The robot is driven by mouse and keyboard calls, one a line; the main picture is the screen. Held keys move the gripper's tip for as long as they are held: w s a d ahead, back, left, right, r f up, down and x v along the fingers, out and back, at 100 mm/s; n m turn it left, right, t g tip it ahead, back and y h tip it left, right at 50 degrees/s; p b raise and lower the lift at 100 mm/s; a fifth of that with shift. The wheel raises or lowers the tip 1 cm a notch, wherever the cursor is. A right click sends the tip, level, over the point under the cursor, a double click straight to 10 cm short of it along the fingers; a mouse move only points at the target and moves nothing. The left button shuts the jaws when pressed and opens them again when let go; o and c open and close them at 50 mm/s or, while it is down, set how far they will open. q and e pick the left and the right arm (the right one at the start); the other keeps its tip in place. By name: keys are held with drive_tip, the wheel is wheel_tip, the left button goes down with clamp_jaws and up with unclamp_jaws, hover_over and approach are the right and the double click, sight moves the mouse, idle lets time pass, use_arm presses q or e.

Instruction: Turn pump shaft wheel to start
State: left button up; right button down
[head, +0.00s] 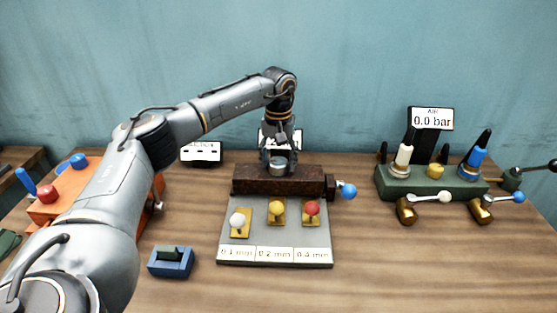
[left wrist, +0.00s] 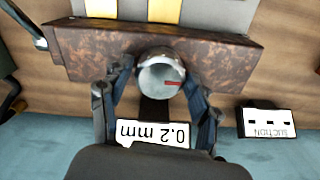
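My left gripper (head: 280,160) points down over the rusty brown block, around a round silver knob (head: 278,165). In the left wrist view the knob (left wrist: 162,77) has a red mark on its face, and one finger stands on each side, very close to it. Whether the fingers press on it cannot be told. A display behind it (left wrist: 153,134) reads "0.2 mm". No wheel clearly identifiable as the pump shaft wheel shows; an orange unit (head: 45,213) with a red knob (head: 53,193) and blue handles is partly hidden behind my left arm. My right gripper is not in view.
The brown block (head: 250,181) sits behind a grey plate with white, yellow and red balls. A blue box (head: 171,262) stands front left. A green valve manifold (head: 400,182) with levers and a "0.0 bar" display (head: 432,119) stands right. The front right table is clear.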

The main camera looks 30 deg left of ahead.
use_arm(q)
drive_tip(key=c, duration=0.6)
drive_tip(key=shift+c, duration=0.2)
drive_tip(key=shift+n, duration=0.3)
